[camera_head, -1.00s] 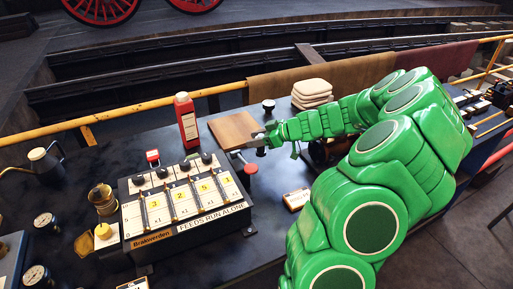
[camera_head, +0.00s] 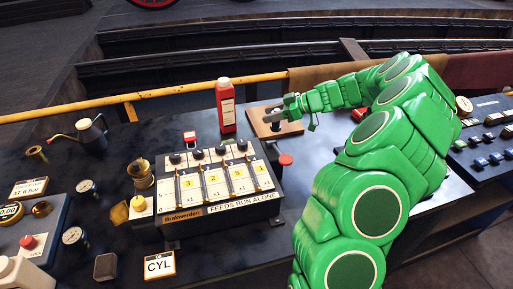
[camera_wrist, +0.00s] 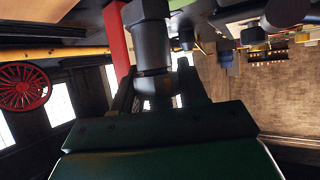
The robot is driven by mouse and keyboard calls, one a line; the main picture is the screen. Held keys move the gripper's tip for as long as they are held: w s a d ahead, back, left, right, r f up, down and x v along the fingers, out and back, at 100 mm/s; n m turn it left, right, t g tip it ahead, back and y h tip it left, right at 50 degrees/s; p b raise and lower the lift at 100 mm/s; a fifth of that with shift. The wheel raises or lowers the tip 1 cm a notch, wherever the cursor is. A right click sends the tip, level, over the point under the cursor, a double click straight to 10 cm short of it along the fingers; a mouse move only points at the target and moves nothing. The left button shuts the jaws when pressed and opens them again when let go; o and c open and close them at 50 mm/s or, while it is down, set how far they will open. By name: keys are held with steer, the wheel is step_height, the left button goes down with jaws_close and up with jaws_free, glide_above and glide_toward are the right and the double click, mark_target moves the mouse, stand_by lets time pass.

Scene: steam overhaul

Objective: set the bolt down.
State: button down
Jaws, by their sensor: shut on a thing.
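My gripper (camera_head: 283,113) is over the brown wooden board (camera_head: 262,131) at the back of the bench. It is shut on the bolt, a dark piece with a grey top (camera_head: 276,116) in the head view. In the wrist view the bolt (camera_wrist: 152,50) is a thick dark cylinder between the fingers (camera_wrist: 155,88). The bolt looks upright over the board. I cannot tell whether its lower end touches the board.
A red bottle (camera_head: 226,108) stands just left of the board. A yellow rail (camera_head: 180,93) runs behind the bench. A switch console (camera_head: 490,137) is at the right.

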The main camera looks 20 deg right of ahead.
steer(key=w+a+n+g, duration=0.3)
steer(key=a, duration=0.3)
steer(key=shift+y, duration=0.4)
steer(key=shift+w+a+f, duration=0.1)
steer(key=shift+a+f, duration=0.05)
steer(key=shift+f, duration=2.35)
steer(key=shift+a+f, duration=0.1)
steer(key=shift+f, duration=2.35)
steer(key=shift+f, duration=0.1)
steer(key=c, duration=0.6)
jaws_free()
